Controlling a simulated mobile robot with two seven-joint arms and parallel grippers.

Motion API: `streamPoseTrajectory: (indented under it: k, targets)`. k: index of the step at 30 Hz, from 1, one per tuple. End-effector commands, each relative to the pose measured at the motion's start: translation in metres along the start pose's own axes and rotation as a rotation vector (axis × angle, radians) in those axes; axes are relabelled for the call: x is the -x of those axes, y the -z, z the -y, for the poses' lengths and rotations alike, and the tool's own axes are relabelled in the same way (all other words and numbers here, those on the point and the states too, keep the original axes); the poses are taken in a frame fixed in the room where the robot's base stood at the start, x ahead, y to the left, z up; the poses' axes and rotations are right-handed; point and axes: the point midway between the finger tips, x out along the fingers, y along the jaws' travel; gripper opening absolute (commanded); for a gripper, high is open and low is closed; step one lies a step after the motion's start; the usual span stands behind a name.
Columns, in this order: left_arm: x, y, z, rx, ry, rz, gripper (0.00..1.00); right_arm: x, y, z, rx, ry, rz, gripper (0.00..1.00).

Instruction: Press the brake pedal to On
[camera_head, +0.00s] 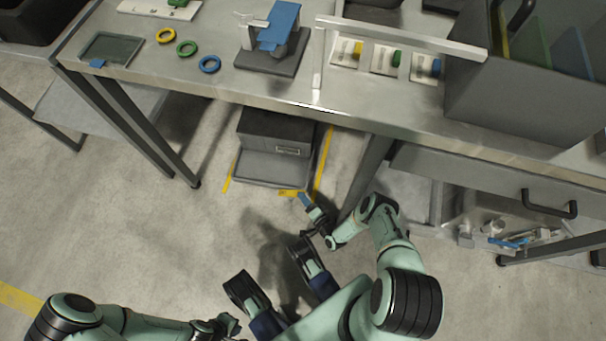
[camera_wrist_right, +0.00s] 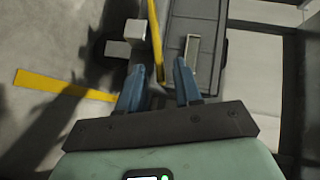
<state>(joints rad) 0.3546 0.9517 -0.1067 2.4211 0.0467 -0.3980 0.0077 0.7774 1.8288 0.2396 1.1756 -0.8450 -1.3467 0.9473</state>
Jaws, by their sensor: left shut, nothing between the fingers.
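A grey box-shaped unit (camera_head: 272,135) stands on the floor under the table, with a flat lower front plate (camera_head: 270,168) and a small pale label. It looks like the pedal unit, but I cannot read its On mark or tell the pedal's position. In the right wrist view its dark grey surface (camera_wrist_right: 208,20) and pale plate (camera_wrist_right: 191,52) lie beyond the fingers. My right gripper (camera_head: 305,200) is low, just in front of the unit's right front corner. Its blue fingers (camera_wrist_right: 158,85) are apart and empty. My left gripper (camera_head: 228,324) is shut and empty at the bottom, far from the unit.
Yellow floor tape (camera_head: 325,160) borders the unit. The metal table (camera_head: 130,75) above carries rings (camera_head: 187,48), a blue-topped device (camera_head: 278,28) and a grey bin (camera_head: 520,110). Table legs (camera_head: 165,150) stand on both sides. A lower drawer with tools (camera_head: 510,240) is at right. Floor at left is clear.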

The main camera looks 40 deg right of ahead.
Motion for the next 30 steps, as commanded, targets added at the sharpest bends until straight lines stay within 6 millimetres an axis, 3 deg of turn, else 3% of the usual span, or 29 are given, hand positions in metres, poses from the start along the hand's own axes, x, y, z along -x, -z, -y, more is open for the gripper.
streamPoseTrajectory:
  k: [2,5,30]
  targets:
    - [0.000,0.000,0.000,0.000,0.000,0.000,0.00,0.000,0.000,0.000,0.000,0.000,0.000,0.31]
    - [0.000,0.000,0.000,0.000,0.000,0.000,0.00,0.000,0.000,0.000,0.000,0.000,0.000,0.00]
    - [0.000,0.000,0.000,0.000,0.000,0.000,0.00,-0.001,-0.002,-0.016,-0.174,0.172,-0.001,0.00]
